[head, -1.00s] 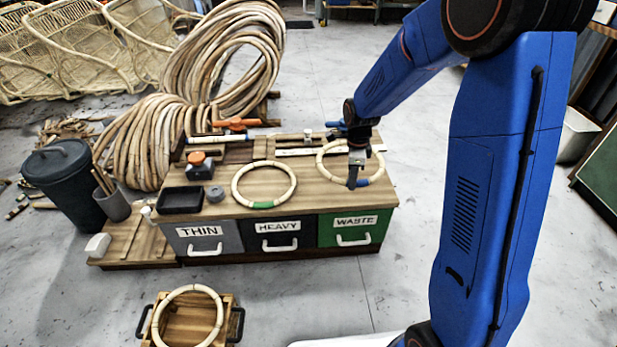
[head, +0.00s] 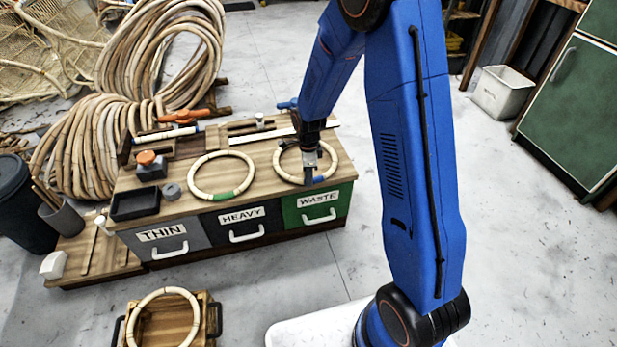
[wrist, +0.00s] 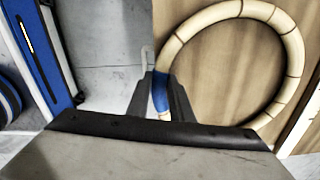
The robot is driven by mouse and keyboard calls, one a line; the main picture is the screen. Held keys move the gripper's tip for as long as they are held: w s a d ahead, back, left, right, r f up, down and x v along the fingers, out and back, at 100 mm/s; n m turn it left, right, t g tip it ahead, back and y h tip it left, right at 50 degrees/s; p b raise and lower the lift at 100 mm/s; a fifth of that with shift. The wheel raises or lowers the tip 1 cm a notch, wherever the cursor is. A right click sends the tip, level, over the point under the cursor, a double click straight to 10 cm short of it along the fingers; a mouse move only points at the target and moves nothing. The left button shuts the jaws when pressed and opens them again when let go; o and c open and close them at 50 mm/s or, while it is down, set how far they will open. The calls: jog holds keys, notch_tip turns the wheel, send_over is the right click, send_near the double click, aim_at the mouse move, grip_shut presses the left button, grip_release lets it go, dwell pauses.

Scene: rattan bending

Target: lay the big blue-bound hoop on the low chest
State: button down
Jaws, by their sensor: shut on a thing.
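The hoop with a blue binding (head: 276,163) is a pale cane ring over the right end of the wooden bench top (head: 258,190). My gripper (head: 309,181) comes down at its near side. In the wrist view my gripper (wrist: 160,98) is shut on the hoop at the blue binding (wrist: 160,92), one finger on each side. The ring (wrist: 287,42) looks level and close to the wood; I cannot tell whether it touches. The bench has drawers marked THIN, HEAVY and WASTE. I cannot tell which piece of furniture is the low chest; a green cabinet (head: 585,105) stands at far right.
A similar hoop with a green binding (head: 193,180) lies left on the bench, near a black tray (head: 135,203). Another hoop (head: 135,315) rests on a wooden crate (head: 208,305) on the floor. Cane coils stand behind. A white bin (head: 502,92) stands right; floor between is clear.

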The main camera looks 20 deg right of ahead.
jog(key=c, duration=1.6)
grip_release()
jog(key=shift+o, duration=0.2)
notch_tip(320, 180, up, 12)
jog(key=shift+r, duration=0.15)
jog(key=s+d+r+n+t, duration=0.1)
jog(key=s+d+r+n, duration=0.2)
jog(key=s+r+n, duration=0.35)
jog(key=s+d+r+n+t, duration=0.1)
jog(key=s+d+r+n, duration=0.15)
jog(key=s+r, duration=0.65)
jog(key=s+d+r+n+t, duration=0.1)
jog(key=s+r+n, duration=0.1)
jog(key=s+n, duration=0.3)
jog(key=s+d+r+n+t, duration=0.1)
jog(key=s+n, duration=0.5)
jog(key=s, duration=0.6)
jog(key=shift+s+d+r+t, duration=0.25)
jog(key=shift+s+r+t, duration=0.15)
jog(key=shift+r, duration=0.4)
